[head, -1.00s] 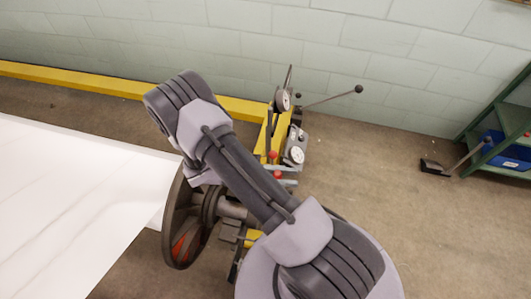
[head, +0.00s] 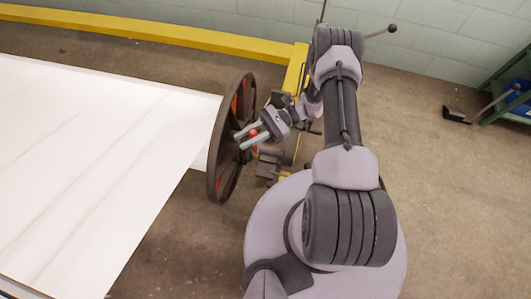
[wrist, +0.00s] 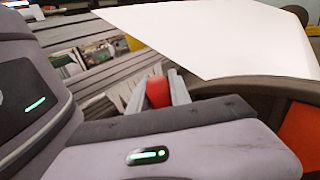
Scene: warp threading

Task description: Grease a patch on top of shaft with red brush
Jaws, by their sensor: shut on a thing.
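My gripper (head: 247,136) hangs beside the dark spoked wheel (head: 221,165) in the head view, its grey fingers pointing left toward the wheel's face. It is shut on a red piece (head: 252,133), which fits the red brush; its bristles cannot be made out. The wrist view shows the red piece (wrist: 158,92) between the two fingers. The shaft (head: 289,152) seems to be the round brownish part right of the wheel, below my gripper and partly hidden by it. I cannot tell whether the brush touches it, and I see no grease patch.
A wide white sheet (head: 90,150) stretches left of the wheel. A yellow beam (head: 150,33) runs along the wall, with a yellow machine frame (head: 297,68) behind my arm. A green shelf (head: 507,85) stands at the right. Floor on the right is mostly clear.

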